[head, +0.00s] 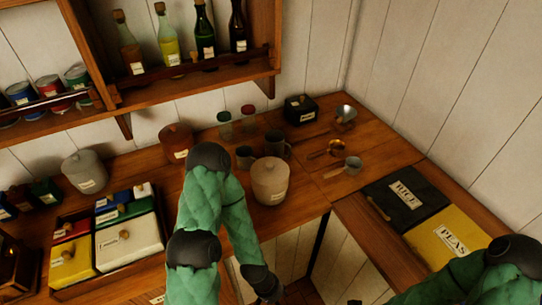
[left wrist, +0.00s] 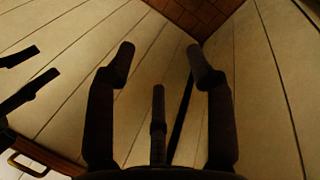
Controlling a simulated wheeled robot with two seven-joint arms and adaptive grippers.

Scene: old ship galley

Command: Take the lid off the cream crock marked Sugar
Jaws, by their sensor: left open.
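A cream-beige crock (head: 270,182) with a knobbed lid on it stands near the counter's front edge in the head view. Its small label is too blurred to read. A paler grey-cream crock (head: 84,172), also lidded, stands at the left; its label is unreadable too. My left gripper (head: 266,286) hangs below and in front of the counter edge, under the beige crock and apart from it. In the left wrist view its fingers (left wrist: 160,54) are spread and empty. Dark fingers of what looks like my right gripper (left wrist: 24,74) show at that view's left edge, partly cut off.
Mugs (head: 277,144) stand just behind the beige crock, and a brown crock (head: 176,143) is to its left. A box of colored lidded compartments (head: 128,242) is at left. Rice (head: 405,197) and Peas bins are at right.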

